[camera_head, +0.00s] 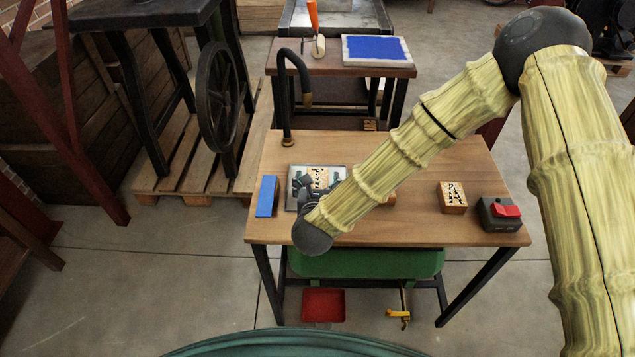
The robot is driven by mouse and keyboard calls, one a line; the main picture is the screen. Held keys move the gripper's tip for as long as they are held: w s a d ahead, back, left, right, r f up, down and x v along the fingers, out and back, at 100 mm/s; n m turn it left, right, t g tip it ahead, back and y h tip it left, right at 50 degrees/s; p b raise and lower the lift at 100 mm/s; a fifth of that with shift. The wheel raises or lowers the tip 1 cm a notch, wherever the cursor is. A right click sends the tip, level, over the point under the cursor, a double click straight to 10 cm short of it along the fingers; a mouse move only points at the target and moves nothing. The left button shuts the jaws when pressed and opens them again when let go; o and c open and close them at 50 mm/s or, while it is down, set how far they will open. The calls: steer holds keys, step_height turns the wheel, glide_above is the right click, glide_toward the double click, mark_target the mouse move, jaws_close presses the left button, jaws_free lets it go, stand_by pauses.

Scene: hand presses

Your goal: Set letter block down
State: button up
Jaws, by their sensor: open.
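A letter block (318,176), tan with black marks, shows at or just above a pale-rimmed plate (291,201) on the left of the wooden table (420,228). My gripper (317,184) is open, with its dark fingers around or just beside this block. I cannot tell whether they touch it or whether the block rests on the plate. My wrist hides the near part of the plate. A second block with black marks (452,195) sits on the right of the table, clear of my gripper.
A blue block (266,196) stands just left of the plate. A black lamp with a curved neck (283,90) rises behind it. A dark box with a red top (500,213) sits at the right edge. My arm crosses above the table's middle.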

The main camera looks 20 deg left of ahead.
steer(key=shift+s+d+r, duration=0.1)
steer(key=shift+s+r, duration=0.05)
steer(key=shift+s, duration=0.2)
steer(key=b+v, duration=0.1)
steer(key=v, duration=1)
steer(key=shift+s+r+b, duration=0.1)
steer(key=shift+r+b, duration=0.05)
steer(key=shift+b, duration=0.15)
